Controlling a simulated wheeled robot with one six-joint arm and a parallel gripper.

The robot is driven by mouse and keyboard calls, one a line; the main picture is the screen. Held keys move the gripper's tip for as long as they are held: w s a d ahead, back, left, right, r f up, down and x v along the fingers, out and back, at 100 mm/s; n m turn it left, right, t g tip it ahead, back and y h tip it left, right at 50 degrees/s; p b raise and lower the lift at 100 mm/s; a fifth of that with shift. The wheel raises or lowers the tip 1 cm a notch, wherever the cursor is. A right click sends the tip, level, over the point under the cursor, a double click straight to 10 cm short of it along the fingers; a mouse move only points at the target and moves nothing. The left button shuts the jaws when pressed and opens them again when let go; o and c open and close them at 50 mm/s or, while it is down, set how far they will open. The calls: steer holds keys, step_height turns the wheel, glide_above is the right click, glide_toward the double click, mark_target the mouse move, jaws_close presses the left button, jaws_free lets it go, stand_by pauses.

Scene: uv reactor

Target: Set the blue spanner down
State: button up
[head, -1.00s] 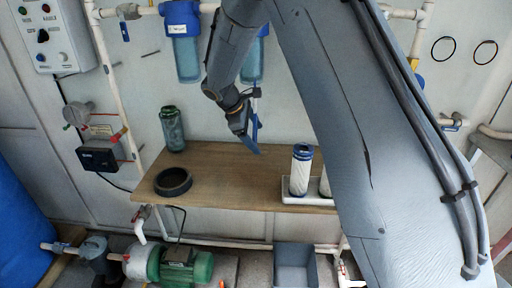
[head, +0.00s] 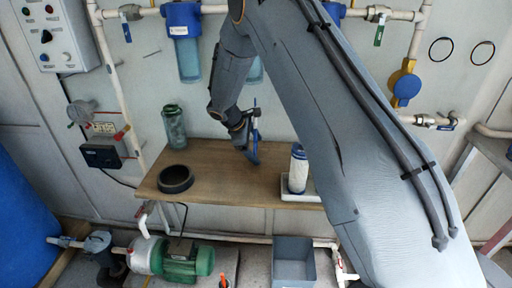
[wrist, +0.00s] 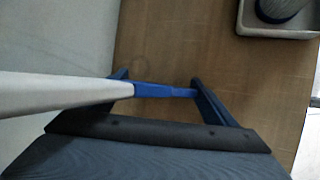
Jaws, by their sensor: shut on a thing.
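My gripper (head: 247,138) is above the wooden bench (head: 220,188), between the black ring and the white tray. It is shut on the blue spanner (head: 254,150), which hangs tilted, its lower end close to the bench top. I cannot tell whether that end touches the wood. In the wrist view the spanner (wrist: 165,91) runs across between the two fingers, with a pale grey length reaching to the left edge.
A black ring (head: 175,179) lies on the bench's left part, with a grey-green canister (head: 173,127) behind it. A white tray (head: 290,196) holding a white-and-blue cartridge (head: 298,170) stands to the right. Bench between them is clear. A grey bin (head: 293,262) stands below.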

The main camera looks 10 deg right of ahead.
steer(key=shift+f, duration=0.1)
steer(key=o, duration=1.1)
